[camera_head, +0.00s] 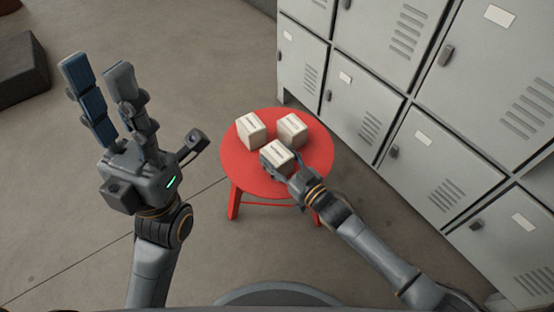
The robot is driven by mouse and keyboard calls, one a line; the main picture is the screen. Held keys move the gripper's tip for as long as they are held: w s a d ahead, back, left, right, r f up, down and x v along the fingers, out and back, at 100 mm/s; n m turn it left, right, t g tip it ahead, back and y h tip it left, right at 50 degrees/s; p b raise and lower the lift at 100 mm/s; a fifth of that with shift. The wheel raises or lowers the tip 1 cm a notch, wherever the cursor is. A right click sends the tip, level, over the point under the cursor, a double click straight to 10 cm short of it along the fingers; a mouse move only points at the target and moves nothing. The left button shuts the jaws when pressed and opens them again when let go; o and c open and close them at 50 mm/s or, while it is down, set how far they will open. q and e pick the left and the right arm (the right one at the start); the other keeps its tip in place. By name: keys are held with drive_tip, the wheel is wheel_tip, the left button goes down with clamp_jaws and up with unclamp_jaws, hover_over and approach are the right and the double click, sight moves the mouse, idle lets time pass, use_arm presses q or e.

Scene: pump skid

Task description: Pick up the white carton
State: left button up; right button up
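Three white cartons stand on a round red stool (311,178). One carton (250,129) is at the back left, one (292,130) at the back right, and the front carton (277,154) is nearest me. My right gripper (279,165) is at the front carton, with fingers along its left and right sides. Its near side is partly hidden by the gripper. I cannot tell whether the fingers press on it or whether it is off the stool. My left gripper (145,105) is raised left of the stool, open and empty, with its fingers spread.
Grey lockers (365,105) stand along the right, close behind the stool. A dark block (20,68) is on the floor at the upper left. The concrete floor (190,60) between the block and the lockers is clear.

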drive_tip(key=c, duration=0.3)
drive_tip(key=shift+c, duration=0.3)
drive_tip(key=shift+r, duration=0.1)
